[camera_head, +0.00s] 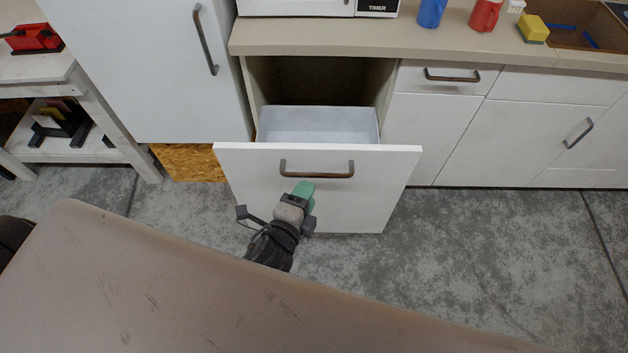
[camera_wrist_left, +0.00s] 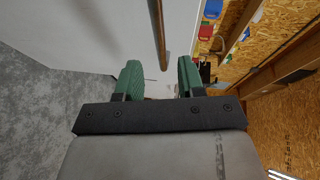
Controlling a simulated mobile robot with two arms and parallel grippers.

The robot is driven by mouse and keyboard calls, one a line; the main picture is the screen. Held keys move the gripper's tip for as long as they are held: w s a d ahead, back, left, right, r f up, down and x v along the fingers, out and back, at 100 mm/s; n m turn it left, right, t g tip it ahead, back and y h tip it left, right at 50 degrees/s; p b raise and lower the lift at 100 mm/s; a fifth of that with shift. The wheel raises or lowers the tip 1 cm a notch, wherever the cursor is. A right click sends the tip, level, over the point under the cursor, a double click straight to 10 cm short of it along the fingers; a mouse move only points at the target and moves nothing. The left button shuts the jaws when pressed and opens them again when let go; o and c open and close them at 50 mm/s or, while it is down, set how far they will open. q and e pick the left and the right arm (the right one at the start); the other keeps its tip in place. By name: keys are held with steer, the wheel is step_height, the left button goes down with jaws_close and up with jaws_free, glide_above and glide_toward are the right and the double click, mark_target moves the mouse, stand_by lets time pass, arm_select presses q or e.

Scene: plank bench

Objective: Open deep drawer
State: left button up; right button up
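The deep drawer (camera_head: 240,185) is pulled well out of the cabinet below the counter, and its pale inside (camera_head: 320,125) shows empty where visible. Its brown bar handle (camera_head: 317,175) runs across the white front. My left gripper (camera_head: 303,191) is just below the handle, in front of the drawer face. In the left wrist view, the green fingers of my left gripper (camera_wrist_left: 160,78) stand apart with nothing between them. The handle bar (camera_wrist_left: 157,35) shows beyond the fingertips, lined up with the gap. My right gripper is not in view.
A shallow drawer (camera_head: 445,88) and cupboard door (camera_head: 540,130) are shut at the right. A tall white door (camera_head: 150,70) stands at the left. The counter (camera_head: 400,38) holds a blue cup (camera_head: 430,13) and red mug (camera_head: 484,14). Grey floor (camera_head: 480,240) is clear at the right.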

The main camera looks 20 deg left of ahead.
arm_select(q)
steer(key=shift+v, duration=1.9)
steer(key=s+a+f+n+g, duration=0.1)
steer(key=s+f+n+g, duration=0.3)
steer(key=f, duration=0.8)
steer(key=s+f+n+g, duration=0.3)
steer(key=s+f, duration=0.1)
steer(key=f, duration=0.9)
steer(key=s+a+f+n+g+y, duration=0.1)
steer(key=s+a+f+n+g, duration=0.3)
steer(key=s+f, duration=0.3)
steer(key=s+a+f+n+g+y, duration=0.1)
steer(key=s+a+f+n+g, duration=0.2)
steer(key=s, duration=1)
step_height(320, 180, down, 5)
steer(key=shift+s+a+f+n+g, duration=0.15)
steer(key=shift+s+a+n+g, duration=0.25)
steer(key=shift+a+n, duration=0.7)
